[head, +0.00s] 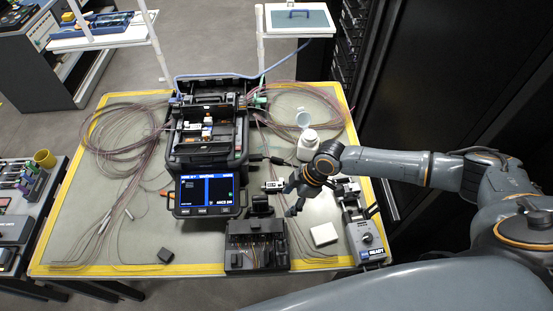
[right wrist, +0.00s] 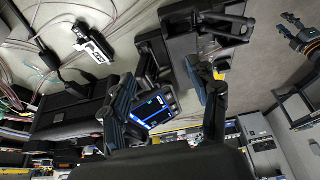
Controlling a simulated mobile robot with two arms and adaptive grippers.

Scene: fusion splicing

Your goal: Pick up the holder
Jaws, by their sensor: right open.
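My right gripper (head: 290,200) is open and empty, just above the table beside the splicer's front right corner. Its two spread fingers show in the right wrist view (right wrist: 166,105). A small black block (head: 261,205), which may be the holder, stands at the back of a black tray (head: 238,262), just left of the fingers. A small silver-and-black piece (head: 273,186) lies behind it, close to the gripper. I cannot tell for certain which piece is the holder. A dark gripper with orange rings, seemingly my left one, shows at the right wrist view's edge (right wrist: 296,30); its jaws are unclear.
The fusion splicer (head: 207,193) with its lit screen stands mid-table. A white bottle (head: 307,146), a white block (head: 324,234) and a grey device (head: 368,240) are near my right arm. Coiled fibres lie on both sides.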

